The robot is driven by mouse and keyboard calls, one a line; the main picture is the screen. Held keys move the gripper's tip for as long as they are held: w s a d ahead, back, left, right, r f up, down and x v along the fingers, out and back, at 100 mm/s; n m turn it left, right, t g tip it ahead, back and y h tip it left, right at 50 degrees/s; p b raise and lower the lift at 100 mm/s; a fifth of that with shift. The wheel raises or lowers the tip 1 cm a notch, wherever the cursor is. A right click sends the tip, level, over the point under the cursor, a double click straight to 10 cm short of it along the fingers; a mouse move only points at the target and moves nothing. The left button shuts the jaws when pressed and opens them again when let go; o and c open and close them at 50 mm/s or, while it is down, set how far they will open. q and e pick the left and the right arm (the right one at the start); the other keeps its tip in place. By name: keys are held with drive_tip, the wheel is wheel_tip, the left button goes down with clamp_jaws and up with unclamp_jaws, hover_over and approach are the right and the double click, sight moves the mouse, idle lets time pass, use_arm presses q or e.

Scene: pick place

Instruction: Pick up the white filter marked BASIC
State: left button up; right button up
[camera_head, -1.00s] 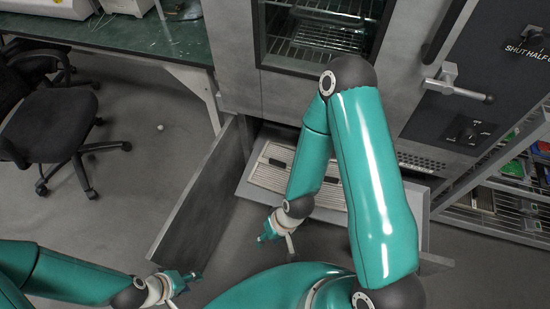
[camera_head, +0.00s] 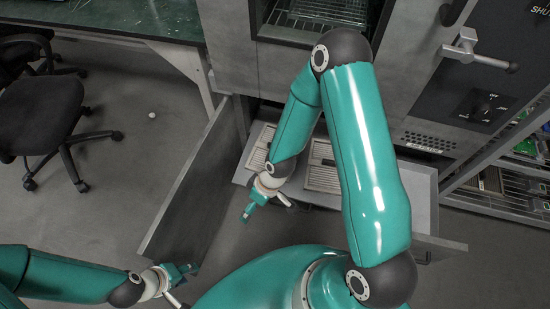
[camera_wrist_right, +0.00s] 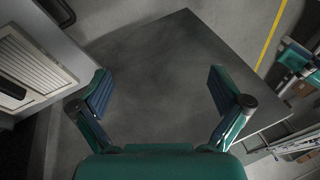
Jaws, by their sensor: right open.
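Two pale louvred panels that look like filters lie side by side in the open lower compartment: a left panel (camera_head: 260,146) and a right panel (camera_head: 322,166). No BASIC mark can be read on either. My right arm and wrist cover part of both. My right gripper (camera_head: 252,207) is in front of and below the panels. In the right wrist view, my right gripper (camera_wrist_right: 158,85) is wide open and empty, with a louvred panel (camera_wrist_right: 36,66) beyond its left finger. My left gripper (camera_head: 185,271) is low at the left, away from the panels; its opening is unclear.
A grey door (camera_head: 190,185) stands open left of the compartment; a grey panel (camera_wrist_right: 170,55) lies ahead of the right gripper in the wrist view. A shelf rack (camera_head: 500,190) stands at the right. A black chair (camera_head: 40,115) and open floor are at the left.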

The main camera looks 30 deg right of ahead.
drive_tip(key=w+d+f+n+b, duration=0.3)
drive_tip(key=w+f+n+b, duration=0.4)
drive_tip(key=w+d+f+n+t+h+b, duration=0.15)
drive_tip(key=w+d+n+h+b, duration=0.65)
drive_tip(key=w+d+n+b, duration=0.8)
drive_tip(key=d+f, duration=0.1)
drive_tip(key=f, duration=0.1)
drive_tip(key=f+m, duration=0.1)
drive_tip(key=s+d+f+m+b, duration=0.1)
drive_tip(key=f, duration=0.1)
drive_tip(key=shift+d+f+t, duration=0.25)
drive_tip(key=shift+d+f, duration=0.05)
drive_tip(key=b+x, duration=0.2)
drive_tip(key=x, duration=0.3)
drive_tip(key=shift+s+d+b, duration=0.1)
drive_tip(key=shift+b, duration=0.25)
use_arm(q)
wheel_tip(320, 180, down, 30)
drive_tip(key=shift+r, duration=0.25)
use_arm(e)
drive_tip(key=c, duration=1.1)
drive_tip(key=shift+r, duration=0.1)
